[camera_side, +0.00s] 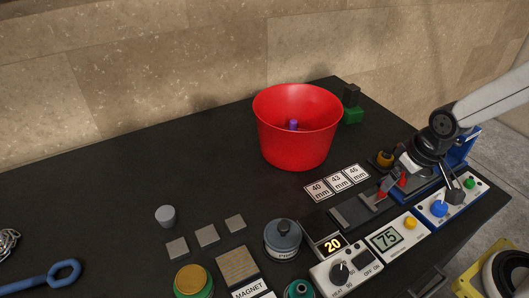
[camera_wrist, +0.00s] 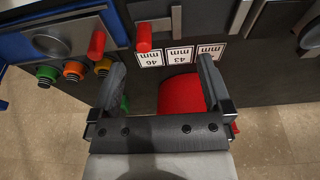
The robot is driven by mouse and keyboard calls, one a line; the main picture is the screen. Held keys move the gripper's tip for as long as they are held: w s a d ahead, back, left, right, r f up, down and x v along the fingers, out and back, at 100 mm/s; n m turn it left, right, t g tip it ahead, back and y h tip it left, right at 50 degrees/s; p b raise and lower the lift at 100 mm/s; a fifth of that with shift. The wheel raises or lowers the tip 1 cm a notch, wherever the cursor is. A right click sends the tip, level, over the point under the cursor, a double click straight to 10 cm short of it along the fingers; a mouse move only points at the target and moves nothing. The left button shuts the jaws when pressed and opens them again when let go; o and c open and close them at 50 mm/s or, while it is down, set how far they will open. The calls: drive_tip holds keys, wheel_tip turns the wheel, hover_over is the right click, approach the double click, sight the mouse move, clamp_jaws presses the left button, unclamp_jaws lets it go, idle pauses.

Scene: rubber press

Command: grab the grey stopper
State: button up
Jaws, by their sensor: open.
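The grey stopper (camera_side: 166,216) is a small tapered plug standing on the black table at the left in the side view. It does not show in the wrist view. My gripper (camera_side: 427,186) is far to its right, above the machines at the table's right end. In the wrist view my gripper (camera_wrist: 161,72) has its two fingers wide apart with nothing held between them.
Small grey squares (camera_side: 207,236) lie beside the stopper, with a dark weight (camera_side: 283,240) and control boxes (camera_side: 346,270) further right. The table's left middle is clear.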

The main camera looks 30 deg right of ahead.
drive_tip(key=m+g+y, duration=0.2)
drive_tip(key=m+y, duration=0.7)
drive_tip(key=m, duration=0.5)
approach(165, 212)
drive_tip(key=d+f, duration=0.1)
drive_tip(key=d, duration=0.2)
drive_tip(key=s+d+f, duration=0.1)
drive_tip(key=d, duration=0.2)
drive_tip(key=s+d+f, duration=0.1)
drive_tip(key=d, duration=0.2)
drive_tip(key=shift+s+d, duration=0.25)
drive_tip(key=shift+d, duration=0.15)
drive_tip(key=w+a+m+y, duration=0.1)
drive_tip(key=a, duration=0.2)
drive_tip(key=w+a+m+y, duration=0.1)
drive_tip(key=a+m+y, duration=0.1)
drive_tip(key=a, duration=0.1)
drive_tip(key=w+a+f+m+y, duration=0.1)
drive_tip(key=a, duration=0.3)
drive_tip(key=shift+y, duration=0.3)
drive_tip(key=shift+x, duration=1.3)
drive_tip(key=shift+s+f, duration=0.1)
